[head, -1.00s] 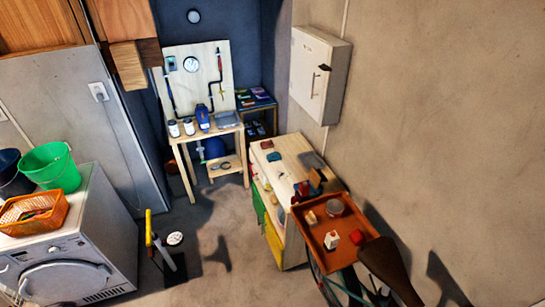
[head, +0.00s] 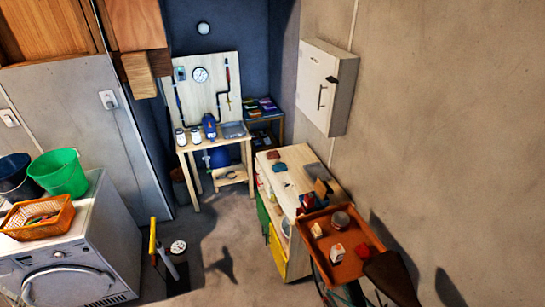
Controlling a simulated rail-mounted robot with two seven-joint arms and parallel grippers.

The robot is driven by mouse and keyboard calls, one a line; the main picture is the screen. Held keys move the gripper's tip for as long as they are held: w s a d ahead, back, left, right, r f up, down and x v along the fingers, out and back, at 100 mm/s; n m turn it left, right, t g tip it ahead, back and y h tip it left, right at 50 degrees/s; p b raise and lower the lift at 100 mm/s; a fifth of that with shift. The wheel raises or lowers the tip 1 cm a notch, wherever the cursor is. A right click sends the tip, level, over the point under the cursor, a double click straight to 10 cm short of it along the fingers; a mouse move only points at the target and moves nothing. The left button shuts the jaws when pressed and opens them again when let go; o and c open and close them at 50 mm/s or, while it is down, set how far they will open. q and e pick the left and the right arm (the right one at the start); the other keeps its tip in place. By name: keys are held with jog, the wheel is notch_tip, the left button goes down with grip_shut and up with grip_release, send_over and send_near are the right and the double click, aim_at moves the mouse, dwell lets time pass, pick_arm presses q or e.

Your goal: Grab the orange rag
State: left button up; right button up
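I cannot make out a clear orange rag. An orange basket (head: 36,229) on top of the white front-loading machine (head: 70,262) at the left holds small red and green items, too small to name. A small brown-orange piece (head: 320,188) stands on the wooden cabinet (head: 296,180); I cannot tell if it is cloth. Neither of my grippers is in view.
A green bucket (head: 59,174) and a dark bucket (head: 17,177) stand behind the basket. A bicycle carries an orange-brown tray (head: 322,258) with small items, beside the cabinet. A yellow-handled pump (head: 153,240) stands on the floor. Open floor (head: 215,225) lies between machine and cabinet.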

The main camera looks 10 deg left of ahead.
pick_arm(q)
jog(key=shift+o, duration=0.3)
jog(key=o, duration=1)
